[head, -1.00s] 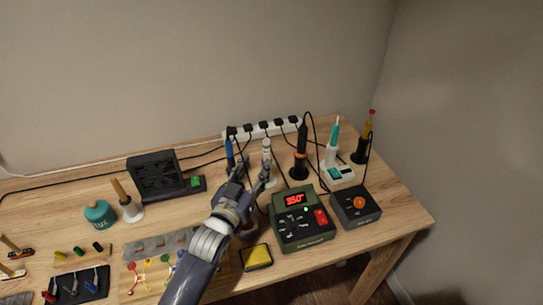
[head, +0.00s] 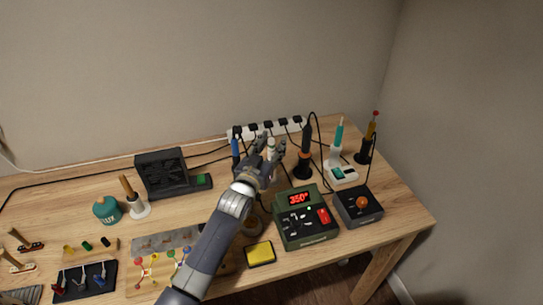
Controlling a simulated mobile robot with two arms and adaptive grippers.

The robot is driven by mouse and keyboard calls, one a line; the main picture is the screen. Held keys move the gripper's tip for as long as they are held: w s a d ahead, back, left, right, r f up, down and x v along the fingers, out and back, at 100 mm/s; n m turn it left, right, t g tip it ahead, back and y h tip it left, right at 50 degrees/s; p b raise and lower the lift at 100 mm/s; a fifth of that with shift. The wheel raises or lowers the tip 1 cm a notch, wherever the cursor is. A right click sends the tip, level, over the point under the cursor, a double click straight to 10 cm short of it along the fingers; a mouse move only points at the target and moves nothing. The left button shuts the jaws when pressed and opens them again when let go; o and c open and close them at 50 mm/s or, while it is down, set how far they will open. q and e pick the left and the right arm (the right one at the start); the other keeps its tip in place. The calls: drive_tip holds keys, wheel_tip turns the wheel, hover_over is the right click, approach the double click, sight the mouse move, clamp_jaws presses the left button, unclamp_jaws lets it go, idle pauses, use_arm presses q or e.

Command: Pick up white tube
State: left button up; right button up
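The white tube (head: 271,144) stands upright near the back of the workbench, in front of the power strip. Its top shows between the fingers of my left gripper (head: 271,148), and its lower part is hidden behind the hand. My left gripper has one finger on each side of the tube and looks open. I cannot tell whether either finger touches it. My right gripper is not in view.
A blue tool (head: 235,146) stands just left of the tube. A black iron in a stand (head: 303,155) is to its right. The green soldering station (head: 304,222) and dark box (head: 358,206) sit in front right. The black fan (head: 161,171) is left.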

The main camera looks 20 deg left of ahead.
use_arm(q)
clamp_jaws()
wheel_tip(320, 180, up, 10)
drive_tip(key=shift+r, duration=0.1)
idle(0.6)
